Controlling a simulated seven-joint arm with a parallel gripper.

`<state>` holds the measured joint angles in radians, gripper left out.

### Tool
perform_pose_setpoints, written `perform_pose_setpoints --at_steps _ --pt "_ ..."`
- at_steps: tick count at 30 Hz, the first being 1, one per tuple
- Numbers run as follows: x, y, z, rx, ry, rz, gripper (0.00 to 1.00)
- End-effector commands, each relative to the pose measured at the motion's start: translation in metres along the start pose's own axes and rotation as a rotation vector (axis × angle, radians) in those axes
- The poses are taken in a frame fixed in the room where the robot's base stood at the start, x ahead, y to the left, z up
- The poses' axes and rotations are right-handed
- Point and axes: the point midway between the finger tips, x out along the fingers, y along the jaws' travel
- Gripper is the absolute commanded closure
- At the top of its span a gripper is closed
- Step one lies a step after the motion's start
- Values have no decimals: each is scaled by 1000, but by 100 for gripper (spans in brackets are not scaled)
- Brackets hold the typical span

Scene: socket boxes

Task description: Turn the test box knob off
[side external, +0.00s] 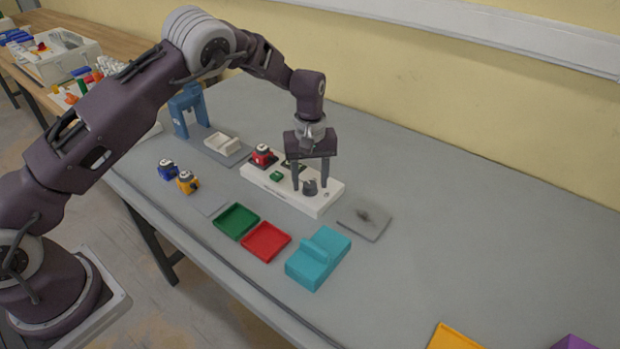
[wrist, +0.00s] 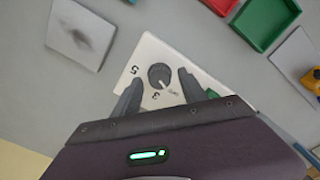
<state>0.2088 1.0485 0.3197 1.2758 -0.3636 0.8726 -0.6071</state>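The white test box (side external: 290,197) stands on the grey table. Its dark round knob (side external: 310,187) sits near the right end of the top. In the wrist view the knob (wrist: 159,75) has a white pointer mark, and printed markings including "3" and "5" lie around it on the white box top (wrist: 148,52). My gripper (side external: 311,185) points down over that end of the box. Its fingers are apart, one on each side of the knob, and in the wrist view (wrist: 158,85) gaps show between the fingers and the knob.
Green (side external: 237,221) and red (side external: 265,242) trays and a teal block (side external: 318,258) lie in front. A grey plate (side external: 364,221) lies to the right. The table's right side is mostly clear.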

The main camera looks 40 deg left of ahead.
Motion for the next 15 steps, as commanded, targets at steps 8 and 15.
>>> perform_pose_setpoints --at_steps 8,15 --pt "-20 1 0 1 2 3 50" --pt "-64 0 0 1 1 1 50"
